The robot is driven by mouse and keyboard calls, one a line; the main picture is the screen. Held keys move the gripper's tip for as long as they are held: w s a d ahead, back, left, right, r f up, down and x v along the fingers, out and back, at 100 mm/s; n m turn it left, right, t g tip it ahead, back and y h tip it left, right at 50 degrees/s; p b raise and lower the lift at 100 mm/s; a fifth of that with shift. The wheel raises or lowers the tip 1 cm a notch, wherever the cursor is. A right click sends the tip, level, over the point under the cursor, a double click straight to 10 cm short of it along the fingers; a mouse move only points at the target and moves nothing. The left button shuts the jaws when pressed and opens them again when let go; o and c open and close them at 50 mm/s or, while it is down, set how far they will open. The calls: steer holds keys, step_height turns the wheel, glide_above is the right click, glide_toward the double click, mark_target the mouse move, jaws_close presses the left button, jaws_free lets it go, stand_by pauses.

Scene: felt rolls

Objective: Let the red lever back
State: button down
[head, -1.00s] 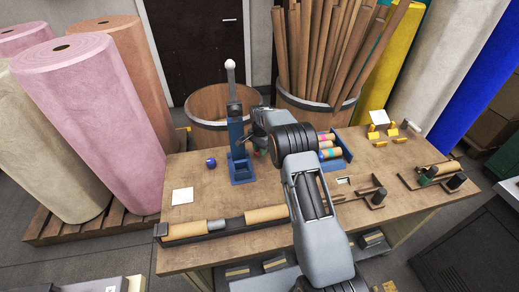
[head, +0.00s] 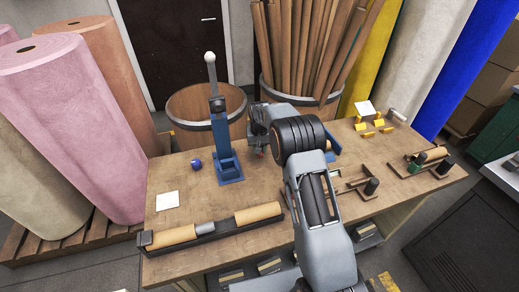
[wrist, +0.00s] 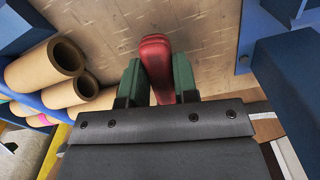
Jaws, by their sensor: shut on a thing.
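The red lever (wrist: 155,58) shows in the wrist view as a rounded red handle. My gripper (wrist: 158,80) is shut on it, with one green finger on each side. The lever's lower end is hidden by the gripper body. In the head view my gripper (head: 262,147) is low over the bench, right of the blue stand (head: 222,150). Only a tiny red spot shows below it there, and the lever's angle cannot be told.
The blue stand has an upright post with a white knob. Cardboard rolls (wrist: 45,62) lie left of my gripper in the wrist view. A long roll holder (head: 205,234) lies along the bench's front. Yellow brackets (head: 380,124) stand at the right. Bare bench (head: 200,205) shows at the left.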

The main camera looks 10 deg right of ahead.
steer(key=shift+d+n, duration=0.45)
steer(key=shift+n, duration=0.25)
steer(key=c, duration=0.9)
jaws_free()
step_height(320, 180, up, 14)
steer(key=shift+f+b, duration=0.1)
steer(key=shift+b, duration=0.2)
